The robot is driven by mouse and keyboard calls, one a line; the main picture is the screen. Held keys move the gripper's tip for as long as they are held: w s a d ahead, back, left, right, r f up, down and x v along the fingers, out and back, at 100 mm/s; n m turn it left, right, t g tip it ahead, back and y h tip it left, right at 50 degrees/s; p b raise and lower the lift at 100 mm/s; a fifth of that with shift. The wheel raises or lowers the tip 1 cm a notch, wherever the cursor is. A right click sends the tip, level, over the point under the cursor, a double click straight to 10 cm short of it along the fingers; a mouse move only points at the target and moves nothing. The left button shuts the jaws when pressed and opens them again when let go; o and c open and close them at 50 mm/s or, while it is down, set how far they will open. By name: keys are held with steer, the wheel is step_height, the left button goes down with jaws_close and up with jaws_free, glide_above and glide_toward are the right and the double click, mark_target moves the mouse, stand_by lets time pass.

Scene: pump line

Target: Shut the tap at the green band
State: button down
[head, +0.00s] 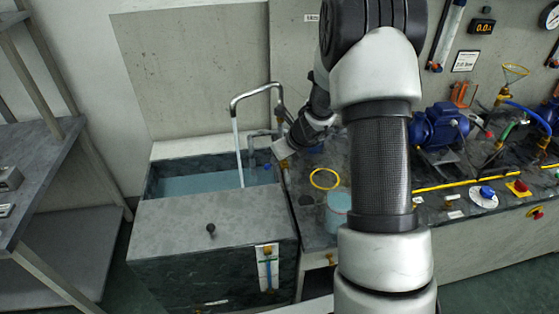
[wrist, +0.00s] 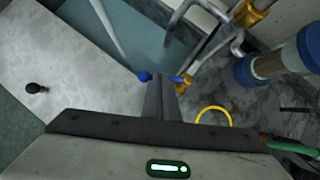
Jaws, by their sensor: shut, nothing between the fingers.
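A small blue lever (wrist: 180,79) sits on a brass fitting at the tank's pipework in the wrist view, just right of my gripper's tips. A blue knob (wrist: 144,76) shows just left of the tips. I cannot make out a green band on this fitting; a green hose (head: 511,131) lies on the bench far to the right in the head view. My gripper (wrist: 159,78) is shut and empty, pointing toward the pipework. In the head view my gripper (head: 281,154) is by the tank's right rim. I cannot tell whether it touches the lever.
The water tank (head: 210,220) with a bent grey pipe (head: 236,125) stands left. A blue pump (head: 439,125), hoses and a red knob (head: 536,213) are right. A grey shelf (head: 70,220) stands far left.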

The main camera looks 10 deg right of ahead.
steer(key=shift+w+a+m+h+p, duration=0.5)
steer(key=shift+w+a+m, duration=0.4)
steer(key=shift+w, duration=0.25)
steer(key=shift+d, duration=0.1)
stand_by(0.3)
